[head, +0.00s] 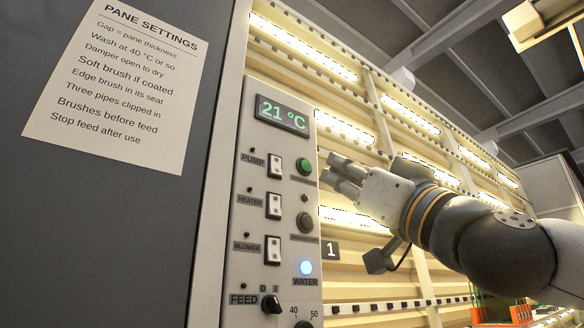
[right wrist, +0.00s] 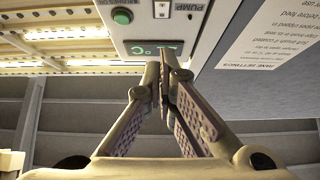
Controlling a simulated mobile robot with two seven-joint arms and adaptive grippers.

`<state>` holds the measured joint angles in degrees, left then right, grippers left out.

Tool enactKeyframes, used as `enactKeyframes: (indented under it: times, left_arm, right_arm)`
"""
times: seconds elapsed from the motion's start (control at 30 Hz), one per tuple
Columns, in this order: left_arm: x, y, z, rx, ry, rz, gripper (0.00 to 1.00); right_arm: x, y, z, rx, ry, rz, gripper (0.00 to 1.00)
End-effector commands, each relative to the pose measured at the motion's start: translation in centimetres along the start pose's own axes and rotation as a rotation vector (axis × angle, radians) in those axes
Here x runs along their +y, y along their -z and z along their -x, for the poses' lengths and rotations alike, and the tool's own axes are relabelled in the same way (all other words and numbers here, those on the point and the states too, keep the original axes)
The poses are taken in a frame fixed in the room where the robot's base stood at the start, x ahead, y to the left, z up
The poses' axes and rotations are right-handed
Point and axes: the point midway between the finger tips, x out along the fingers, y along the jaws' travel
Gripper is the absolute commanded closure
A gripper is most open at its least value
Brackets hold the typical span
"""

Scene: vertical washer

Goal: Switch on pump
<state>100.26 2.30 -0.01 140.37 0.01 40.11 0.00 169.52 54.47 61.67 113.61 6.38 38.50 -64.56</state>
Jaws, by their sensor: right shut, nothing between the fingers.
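The pump switch (head: 274,166) is a white rocker labelled PUMP on the upright control panel; which way it is pressed is hard to tell. The small lamp (head: 252,150) above its label looks dark. The switch also shows, upside down, at the top edge of the right wrist view (right wrist: 162,9), partly cut off. A green round button (head: 304,166) sits to its right. My right gripper (head: 336,175) is shut and empty, to the right of the panel, its fingertips pointing left and apart from the switch. In the right wrist view its fingertips (right wrist: 164,68) overlap the panel's display. My left gripper is not in view.
Below are the heater switch (head: 273,206), blower switch (head: 272,249), a lit blue water button (head: 306,267) and the feed knob (head: 271,304). The display (head: 282,115) reads 21 °C. A note (head: 115,82) hangs on the dark wall at left. Lit washer slats (head: 390,200) lie behind my arm.

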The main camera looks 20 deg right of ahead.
Motion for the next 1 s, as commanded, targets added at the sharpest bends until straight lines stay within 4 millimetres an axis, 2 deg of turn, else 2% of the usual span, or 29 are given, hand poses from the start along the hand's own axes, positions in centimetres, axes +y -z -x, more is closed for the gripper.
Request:
enactKeyframes:
  times: [0.13,0.23,0.63,0.7,1.0]
  left_arm:
    - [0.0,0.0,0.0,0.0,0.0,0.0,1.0]
    - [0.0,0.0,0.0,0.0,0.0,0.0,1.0]
    - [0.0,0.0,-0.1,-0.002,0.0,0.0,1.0]
    - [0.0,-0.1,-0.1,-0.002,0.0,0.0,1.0]
    - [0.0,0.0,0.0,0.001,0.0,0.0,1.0]
  right_arm:
    - [0.0,-0.1,-0.3,-0.002,0.0,0.0,1.0]
    - [0.0,-0.1,-1.6,-0.003,0.001,0.001,1.0]
    - [0.0,-0.3,-10.2,-0.003,-0.001,0.0,1.0]
    - [0.0,-1.3,-11.1,-0.006,-0.001,-0.003,1.0]
    - [0.0,-2.9,-12.8,-0.002,0.0,0.0,1.0]
